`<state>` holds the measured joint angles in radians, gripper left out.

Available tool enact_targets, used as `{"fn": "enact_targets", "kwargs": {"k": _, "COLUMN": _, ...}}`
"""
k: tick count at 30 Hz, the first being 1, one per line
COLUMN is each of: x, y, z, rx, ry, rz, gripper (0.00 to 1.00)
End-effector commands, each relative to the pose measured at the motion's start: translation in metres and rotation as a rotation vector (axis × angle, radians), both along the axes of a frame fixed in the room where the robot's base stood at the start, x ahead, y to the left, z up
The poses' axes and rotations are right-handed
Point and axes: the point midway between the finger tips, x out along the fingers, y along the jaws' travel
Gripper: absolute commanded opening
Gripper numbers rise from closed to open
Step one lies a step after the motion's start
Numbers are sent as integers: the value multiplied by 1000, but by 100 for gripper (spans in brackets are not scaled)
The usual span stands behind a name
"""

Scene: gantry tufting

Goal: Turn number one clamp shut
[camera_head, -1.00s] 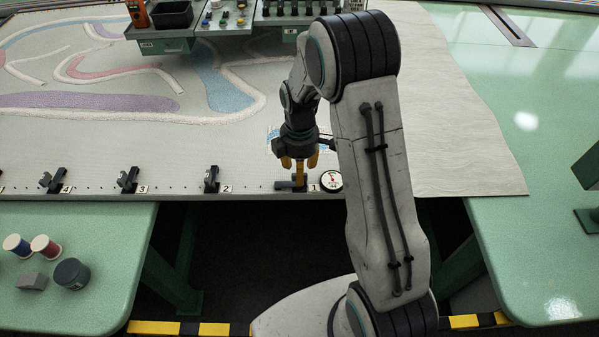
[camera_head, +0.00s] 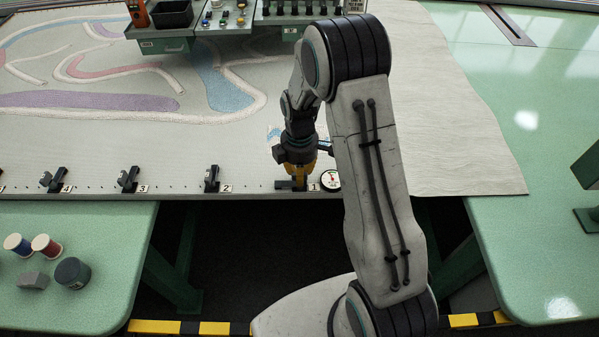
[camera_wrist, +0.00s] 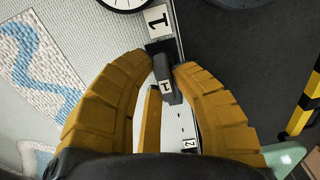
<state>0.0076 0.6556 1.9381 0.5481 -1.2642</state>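The number one clamp (camera_head: 284,185) is a small black clamp on the front edge of the frame, beside the "1" label (camera_head: 314,187). My gripper (camera_head: 300,177) points down over it, and its yellow fingers and body hide much of it in the head view. In the wrist view my gripper (camera_wrist: 166,65) has its two yellow fingers on either side of the clamp's dark upper part (camera_wrist: 164,82). The fingers stand apart, with their tips close to the clamp; firm contact cannot be told. A narrow yellow strip (camera_wrist: 152,118) shows between them.
A round gauge (camera_head: 330,180) sits just right of the "1" label. Clamps two (camera_head: 211,179), three (camera_head: 128,179) and four (camera_head: 53,180) line the edge leftward. Spools (camera_head: 46,245) stand on the left green table (camera_head: 105,275). A dark gap lies before the frame.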

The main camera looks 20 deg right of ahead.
Motion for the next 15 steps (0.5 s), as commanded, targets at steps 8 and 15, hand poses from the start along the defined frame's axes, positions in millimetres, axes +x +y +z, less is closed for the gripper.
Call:
{"fn": "enact_targets", "kwargs": {"k": 8, "x": 0, "y": 0, "z": 0, "rx": 0, "ry": 0, "rz": 0, "gripper": 0}}
{"fn": "enact_targets", "kwargs": {"k": 15, "x": 0, "y": 0, "z": 0, "rx": 0, "ry": 0, "rz": -11, "gripper": 0}}
